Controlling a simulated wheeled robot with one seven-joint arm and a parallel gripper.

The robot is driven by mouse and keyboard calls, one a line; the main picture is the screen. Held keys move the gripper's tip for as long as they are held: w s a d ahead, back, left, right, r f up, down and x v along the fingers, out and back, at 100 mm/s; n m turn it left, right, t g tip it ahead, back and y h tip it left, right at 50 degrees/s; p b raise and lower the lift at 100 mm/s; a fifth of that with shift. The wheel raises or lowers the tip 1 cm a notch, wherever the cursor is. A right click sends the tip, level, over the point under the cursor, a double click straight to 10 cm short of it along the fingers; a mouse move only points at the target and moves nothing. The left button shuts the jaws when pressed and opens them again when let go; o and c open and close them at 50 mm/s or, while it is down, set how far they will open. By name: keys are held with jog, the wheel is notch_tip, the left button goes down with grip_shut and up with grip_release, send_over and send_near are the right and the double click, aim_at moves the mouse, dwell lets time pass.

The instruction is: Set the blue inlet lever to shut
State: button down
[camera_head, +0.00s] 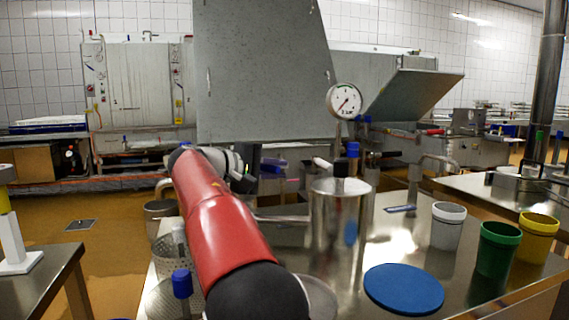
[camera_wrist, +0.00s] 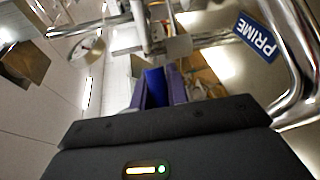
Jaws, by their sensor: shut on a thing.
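My gripper (camera_wrist: 161,88) shows in the wrist view with its two purple fingers closed around a bright blue piece (camera_wrist: 154,84), which appears to be the blue inlet lever. Pale metal fittings and pipework (camera_wrist: 150,35) lie just beyond the fingertips. In the head view my red arm reaches forward over the bench, and the hold is too small and partly hidden to make out. A blue-capped handle (camera_head: 353,149) stands behind the steel cylinder (camera_head: 340,225), and another blue handle (camera_head: 182,284) stands at the near left. The lever's exact angle cannot be told.
A pressure gauge (camera_head: 344,101) rises behind the cylinder. A blue disc (camera_head: 404,289) lies on the steel bench, with white (camera_head: 447,226), green (camera_head: 497,250) and yellow (camera_head: 537,238) pots to its right.

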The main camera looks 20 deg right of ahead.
aim_at(265, 168)
jog(key=shift+s+a+m+g, duration=0.15)
jog(key=shift+m+g, duration=0.15)
jog(key=shift+g, duration=0.1)
jog(key=c, duration=1.4)
grip_release()
jog(key=shift+o, duration=0.2)
jog(key=p+v, duration=0.3)
jog(key=v, duration=0.4)
jog(key=shift+a, duration=0.4)
